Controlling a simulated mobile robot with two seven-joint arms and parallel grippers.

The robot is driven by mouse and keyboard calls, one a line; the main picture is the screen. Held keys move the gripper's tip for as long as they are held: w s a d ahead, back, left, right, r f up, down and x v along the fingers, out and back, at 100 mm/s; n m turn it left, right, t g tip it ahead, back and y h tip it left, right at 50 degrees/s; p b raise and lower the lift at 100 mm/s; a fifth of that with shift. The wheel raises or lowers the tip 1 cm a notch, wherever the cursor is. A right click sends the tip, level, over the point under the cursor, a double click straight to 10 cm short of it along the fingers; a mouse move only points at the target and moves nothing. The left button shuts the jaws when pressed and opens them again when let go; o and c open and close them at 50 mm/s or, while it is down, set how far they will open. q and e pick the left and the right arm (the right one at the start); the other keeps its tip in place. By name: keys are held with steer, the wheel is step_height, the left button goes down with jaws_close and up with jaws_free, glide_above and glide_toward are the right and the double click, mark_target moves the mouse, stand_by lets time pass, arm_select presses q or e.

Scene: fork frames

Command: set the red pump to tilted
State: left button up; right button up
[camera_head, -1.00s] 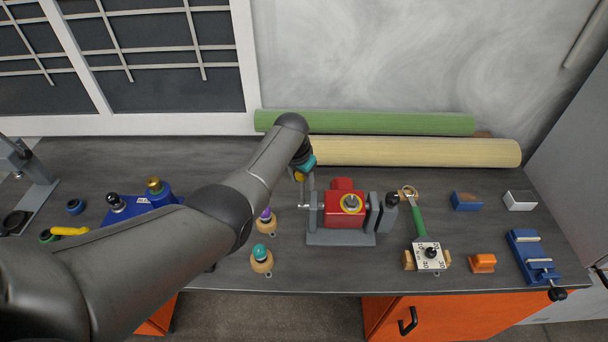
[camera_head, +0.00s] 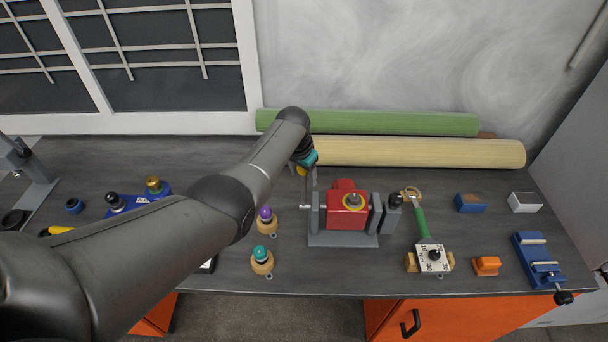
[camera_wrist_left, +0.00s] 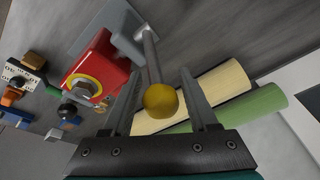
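The red pump (camera_head: 345,213) sits in a grey stand on the worktop, with a yellow ring and a bolt on its face. In the left wrist view the pump (camera_wrist_left: 94,78) is at upper left. A metal rod (camera_wrist_left: 151,55) with a yellow ball knob (camera_wrist_left: 161,101) runs from its grey bracket. My left gripper (camera_head: 312,183) is at the pump's left side, pointing down. In the wrist view its fingers (camera_wrist_left: 159,75) are open on either side of the knob, with a gap on each side. The knob (camera_head: 302,171) is partly hidden by the gripper in the head view. My right gripper is out of view.
Knobs with purple (camera_head: 266,215) and teal (camera_head: 261,253) tops stand left of the pump. A green-handled tool (camera_head: 420,222) and a blue vise (camera_head: 535,260) lie to the right. Green (camera_head: 390,123) and cream (camera_head: 430,152) rolls lie behind along the wall.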

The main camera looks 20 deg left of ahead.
arm_select(q)
steer(key=shift+o, duration=0.8)
steer(key=shift+d, duration=0.1)
steer(key=shift+r, duration=0.1)
steer(key=shift+s+r+p, duration=0.2)
steer(key=shift+r+p, duration=0.35)
steer(key=shift+r, duration=0.1)
steer(key=p+v, duration=0.3)
steer(key=v, duration=1)
steer(key=shift+r, duration=0.35)
steer(key=shift+s, duration=0.1)
